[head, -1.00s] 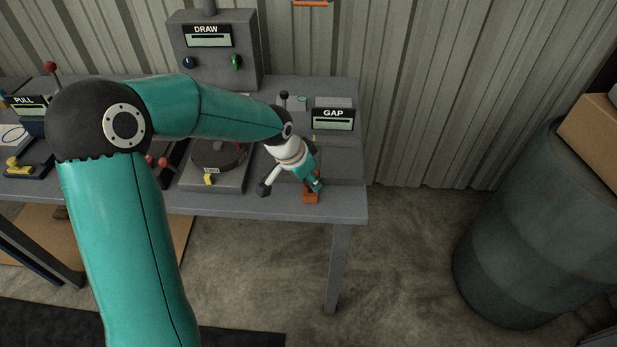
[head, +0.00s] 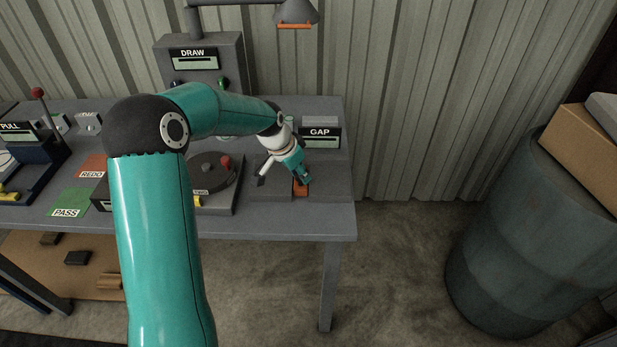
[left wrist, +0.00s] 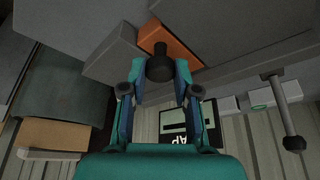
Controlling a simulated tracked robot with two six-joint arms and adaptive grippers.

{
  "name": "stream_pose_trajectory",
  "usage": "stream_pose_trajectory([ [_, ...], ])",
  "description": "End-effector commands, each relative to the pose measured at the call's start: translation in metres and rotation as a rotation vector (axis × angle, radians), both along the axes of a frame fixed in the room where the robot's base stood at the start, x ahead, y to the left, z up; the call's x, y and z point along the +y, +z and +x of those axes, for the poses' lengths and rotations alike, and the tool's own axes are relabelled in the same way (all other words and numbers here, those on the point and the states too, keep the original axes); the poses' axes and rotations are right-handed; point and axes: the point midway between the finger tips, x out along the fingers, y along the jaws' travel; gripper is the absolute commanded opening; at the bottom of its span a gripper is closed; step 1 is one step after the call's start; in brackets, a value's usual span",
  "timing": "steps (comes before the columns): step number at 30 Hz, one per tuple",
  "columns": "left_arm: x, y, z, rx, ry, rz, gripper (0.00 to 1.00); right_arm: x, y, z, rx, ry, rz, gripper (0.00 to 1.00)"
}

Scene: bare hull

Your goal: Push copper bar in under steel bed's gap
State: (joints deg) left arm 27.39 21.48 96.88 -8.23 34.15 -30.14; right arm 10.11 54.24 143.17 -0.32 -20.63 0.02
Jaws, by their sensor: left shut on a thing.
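The copper bar (head: 300,188) is an orange block near the right end of the bench, in front of the GAP panel (head: 320,138). It also shows in the left wrist view (left wrist: 173,42), partly hidden by a dark round knob (left wrist: 160,65). My left gripper (left wrist: 160,78) is shut on this knob, with a teal finger on each side. In the head view my left gripper (head: 303,180) is right at the bar. The grey steel bed (head: 328,180) lies around the bar. How far the bar is under it I cannot tell. My right gripper is out of view.
A turntable with a red knob (head: 225,162) stands left of my gripper. The DRAW box (head: 199,65) is behind. A green PASS mat (head: 68,205) lies further left. A dark drum (head: 500,230) stands on the floor at right, with open floor between it and the bench.

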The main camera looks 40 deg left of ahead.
Motion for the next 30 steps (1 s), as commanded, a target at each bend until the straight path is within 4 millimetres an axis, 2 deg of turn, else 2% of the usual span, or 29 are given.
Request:
stream_pose_trajectory([
  [7,0.005,0.004,0.002,-0.015,0.005,0.012,0.00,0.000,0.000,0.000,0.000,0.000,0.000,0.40],
  [8,0.005,0.004,0.002,-0.015,0.005,0.012,0.33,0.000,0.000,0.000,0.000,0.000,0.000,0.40],
  [12,0.004,0.003,0.001,-0.013,0.006,0.011,0.54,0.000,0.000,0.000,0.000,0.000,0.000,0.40],
  [23,0.003,0.005,-0.001,-0.010,0.005,0.007,0.54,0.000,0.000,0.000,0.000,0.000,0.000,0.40],
  [26,0.004,0.012,-0.004,-0.010,0.005,0.007,0.54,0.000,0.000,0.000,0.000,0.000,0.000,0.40],
  [30,0.004,0.033,-0.012,-0.012,0.007,0.008,0.54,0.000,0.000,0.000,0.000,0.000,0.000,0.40],
])
